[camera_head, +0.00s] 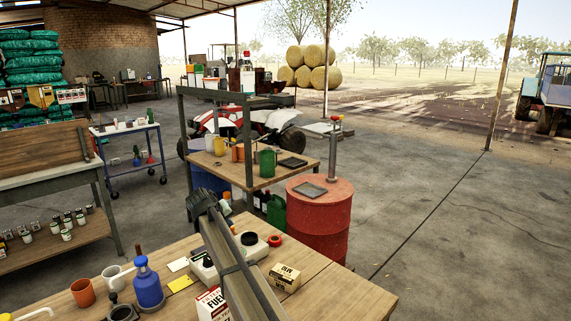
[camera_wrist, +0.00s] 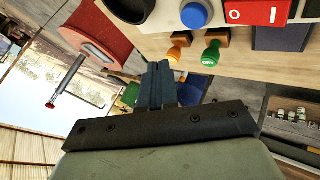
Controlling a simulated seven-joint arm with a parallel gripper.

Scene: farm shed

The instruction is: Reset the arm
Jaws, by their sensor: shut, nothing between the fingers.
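My gripper (camera_wrist: 172,76) shows in the wrist view, its two dark blue-grey fingers side by side and shut with nothing held. It points over the edge of a wooden worktop (camera_wrist: 240,62). Beyond the fingertips stand an orange stamp (camera_wrist: 178,45) and a green stamp (camera_wrist: 212,50), both apart from the fingers. In the head view, my grey arm (camera_head: 232,262) reaches up over the front workbench (camera_head: 340,297). I cannot make out the fingers clearly there.
The bench holds a blue bottle (camera_head: 148,286), an orange cup (camera_head: 83,292), a white mug (camera_head: 113,277), a fuel box (camera_head: 213,304) and a small box (camera_head: 285,277). A red drum (camera_head: 320,225) stands behind. The floor at right is free.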

